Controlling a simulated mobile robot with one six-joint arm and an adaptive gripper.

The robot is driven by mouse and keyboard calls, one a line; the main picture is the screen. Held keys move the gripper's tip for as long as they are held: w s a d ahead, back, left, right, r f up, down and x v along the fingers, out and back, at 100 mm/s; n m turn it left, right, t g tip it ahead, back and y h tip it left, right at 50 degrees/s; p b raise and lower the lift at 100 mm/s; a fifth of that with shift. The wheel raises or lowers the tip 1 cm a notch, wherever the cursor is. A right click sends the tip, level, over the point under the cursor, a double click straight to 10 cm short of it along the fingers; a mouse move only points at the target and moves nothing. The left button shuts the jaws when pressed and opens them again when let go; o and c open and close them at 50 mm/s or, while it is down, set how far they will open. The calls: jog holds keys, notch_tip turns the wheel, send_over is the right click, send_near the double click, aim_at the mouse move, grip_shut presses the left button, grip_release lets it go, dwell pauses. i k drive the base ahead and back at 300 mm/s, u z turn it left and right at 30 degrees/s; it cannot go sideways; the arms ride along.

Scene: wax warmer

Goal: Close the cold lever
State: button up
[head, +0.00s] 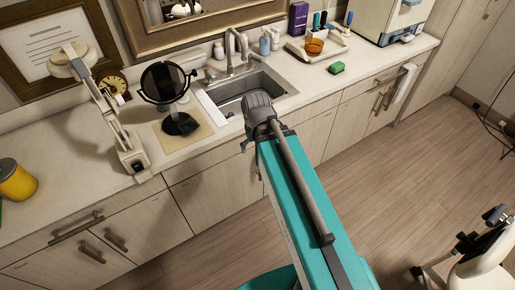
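The chrome faucet (231,45) stands at the back edge of the sink (236,95), with its tall curved spout over the basin. Small low handles seem to sit on either side of its base. They are too small to tell which is the cold lever or how it is turned. The dark grey end of my arm (258,108), where my gripper seems to be, shows in front of the sink's near edge in the picture, apart from the faucet. Its fingers cannot be made out, and it hides part of the near sink rim.
A round black mirror (166,84) and a white jointed lamp (112,112) stand left of the sink. Bottles (265,45), a tray (318,52) and a green sponge (336,68) are to the right. A stool (482,262) stands at lower right; the floor between is clear.

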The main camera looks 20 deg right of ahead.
aim_at(251, 57)
jog(key=k, duration=0.65)
jog(key=z, duration=0.25)
jog(key=i, duration=0.4)
jog(key=z, duration=0.55)
jog(key=i, duration=1.5)
jog(key=u, duration=0.75)
